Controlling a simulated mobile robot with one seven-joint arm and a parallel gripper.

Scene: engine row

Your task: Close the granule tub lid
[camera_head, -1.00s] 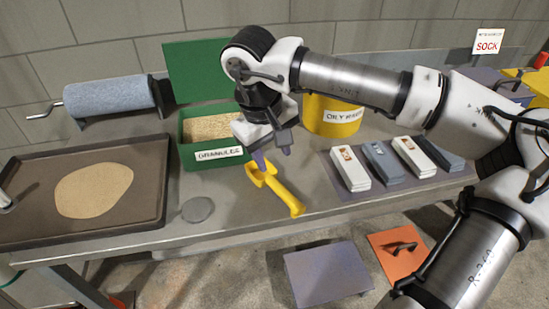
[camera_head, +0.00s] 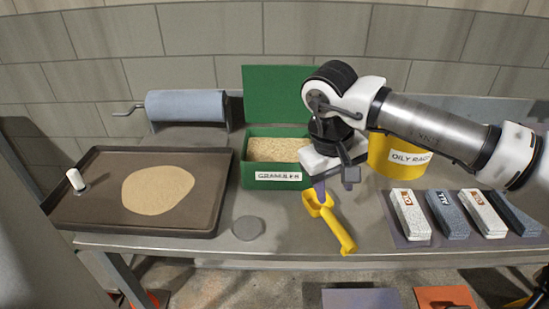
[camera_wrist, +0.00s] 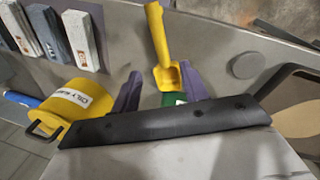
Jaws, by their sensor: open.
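The green granule tub (camera_head: 275,180) stands on the bench, labelled GRANULES, with tan granules showing inside. Its green lid (camera_head: 278,92) stands upright, open, at the back of the tub. My gripper (camera_head: 334,186) is at the tub's right front, pointing down, with its two purple fingers apart. In the wrist view my gripper (camera_wrist: 160,92) is open and nothing is held between its fingers. A yellow scoop (camera_head: 333,225) lies on the bench just in front of my gripper; the wrist view shows it (camera_wrist: 158,40) beyond the fingertips. Only a small green part of the tub (camera_wrist: 174,99) shows there.
A yellow OILY RAGS bin (camera_head: 392,160) stands right of my gripper. Several wrapped blocks lie on a mat (camera_head: 395,222) at right. A tray (camera_head: 110,215) with a tan heap, a grey disc (camera_head: 248,228) and a blue roll (camera_head: 187,106) are at left.

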